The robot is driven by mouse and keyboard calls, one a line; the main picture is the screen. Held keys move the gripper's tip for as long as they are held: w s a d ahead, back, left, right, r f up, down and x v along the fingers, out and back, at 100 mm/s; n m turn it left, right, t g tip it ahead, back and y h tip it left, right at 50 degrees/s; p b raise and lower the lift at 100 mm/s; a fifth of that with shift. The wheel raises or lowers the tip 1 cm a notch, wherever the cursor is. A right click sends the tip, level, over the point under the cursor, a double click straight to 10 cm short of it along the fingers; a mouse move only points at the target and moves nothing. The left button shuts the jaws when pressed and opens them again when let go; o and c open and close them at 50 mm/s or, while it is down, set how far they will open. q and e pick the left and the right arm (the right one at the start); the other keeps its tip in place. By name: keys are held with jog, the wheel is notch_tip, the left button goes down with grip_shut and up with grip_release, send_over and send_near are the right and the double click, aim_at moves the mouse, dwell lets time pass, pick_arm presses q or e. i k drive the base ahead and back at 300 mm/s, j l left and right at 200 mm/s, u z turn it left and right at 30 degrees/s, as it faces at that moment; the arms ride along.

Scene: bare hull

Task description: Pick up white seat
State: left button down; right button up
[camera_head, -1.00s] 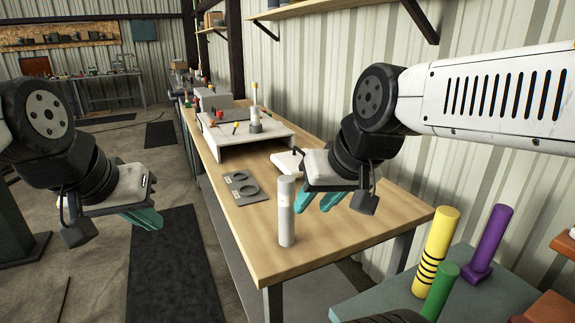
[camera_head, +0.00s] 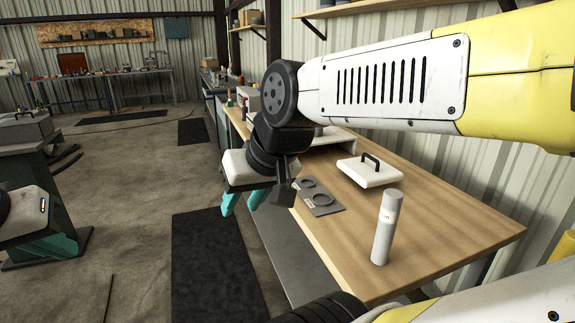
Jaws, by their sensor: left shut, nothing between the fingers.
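A flat white block with a black handle (camera_head: 369,178), possibly the white seat, lies on the wooden table (camera_head: 440,232). A pale grey-white cylinder (camera_head: 386,230) stands upright near the table's front. A flat grey plate with two rings (camera_head: 318,196) lies left of the white block. My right gripper (camera_head: 242,201) is at the table's left edge in the picture, left of the plate. Its teal fingers are apart and hold nothing. My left gripper (camera_head: 55,247) is at the far left, partly cut off, shut and empty, away from the table.
A low white stand (camera_head: 335,139) is farther back on the table, partly hidden by my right arm. A dark mat (camera_head: 215,262) lies on the floor left of the table. A dark green cabinet (camera_head: 40,185) is at the left. Table around the cylinder is clear.

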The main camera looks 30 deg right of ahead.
aim_at(368, 171)
jog(key=i+j+u, duration=0.2)
jog(key=i, duration=0.2)
jog(key=i+j+u, duration=0.2)
jog(key=i+z, duration=0.3)
jog(key=i, duration=0.15)
jog(key=i+j+z, duration=0.1)
jog(key=i+z, duration=0.2)
jog(key=i+j+z, duration=0.3)
jog(key=i, duration=0.2)
jog(key=i+l+z, duration=0.15)
jog(key=z, duration=0.3)
jog(key=i+z, duration=0.3)
jog(key=z, duration=0.15)
jog(key=i+z, duration=0.25)
jog(key=z, duration=0.2)
jog(key=i+l+z, duration=0.15)
jog(key=i+z, duration=0.15)
jog(key=i, duration=0.1)
